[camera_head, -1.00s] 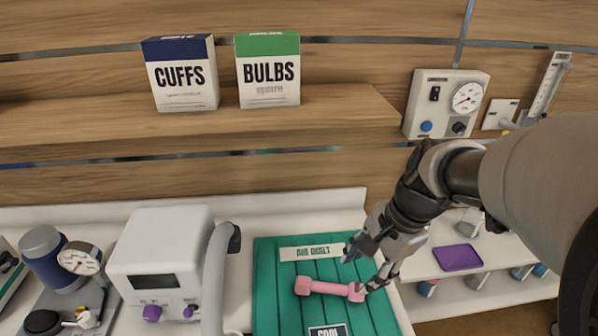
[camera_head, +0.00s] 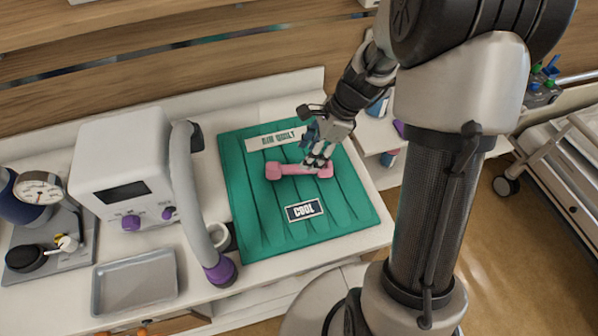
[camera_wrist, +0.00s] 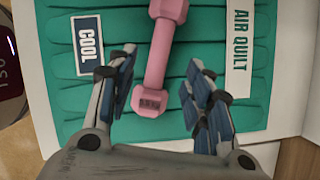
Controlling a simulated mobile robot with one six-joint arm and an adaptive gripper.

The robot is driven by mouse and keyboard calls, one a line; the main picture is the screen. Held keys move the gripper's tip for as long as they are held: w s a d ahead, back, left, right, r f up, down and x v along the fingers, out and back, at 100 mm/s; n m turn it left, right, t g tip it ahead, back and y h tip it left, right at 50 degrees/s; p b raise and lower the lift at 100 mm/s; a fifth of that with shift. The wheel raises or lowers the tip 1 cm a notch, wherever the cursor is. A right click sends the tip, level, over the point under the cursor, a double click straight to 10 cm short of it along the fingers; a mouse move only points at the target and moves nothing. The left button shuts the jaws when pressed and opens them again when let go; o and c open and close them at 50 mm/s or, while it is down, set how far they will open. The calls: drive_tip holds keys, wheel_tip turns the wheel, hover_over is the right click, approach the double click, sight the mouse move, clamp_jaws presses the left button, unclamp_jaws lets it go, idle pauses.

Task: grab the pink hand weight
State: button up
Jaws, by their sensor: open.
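The pink hand weight (camera_head: 290,170) lies on the green quilted pad, between the "AIR QUILT" label and the "COOL" label. My gripper (camera_head: 318,160) is over its right end in the head view and hides part of the handle there. In the wrist view the weight (camera_wrist: 157,62) runs up the picture, and its near head lies between my open fingers (camera_wrist: 165,95). The fingers show a gap on both sides of it. I cannot tell how far above the pad the fingertips are.
The green pad (camera_head: 250,225) lies on a white counter. Left of it stand a white machine (camera_head: 122,165) with a grey hose (camera_head: 185,185), a small cup (camera_head: 222,237) and a metal tray (camera_head: 135,282). A gauge device (camera_head: 40,190) is at far left.

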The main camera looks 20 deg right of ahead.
sight(299, 170)
drive_tip(key=b+x, duration=0.3)
drive_tip(key=x, duration=0.3)
drive_tip(key=shift+a+f, duration=0.1)
drive_tip(key=shift+f, duration=0.15)
drive_tip(key=shift+r, duration=0.1)
clamp_jaws()
idle(0.3)
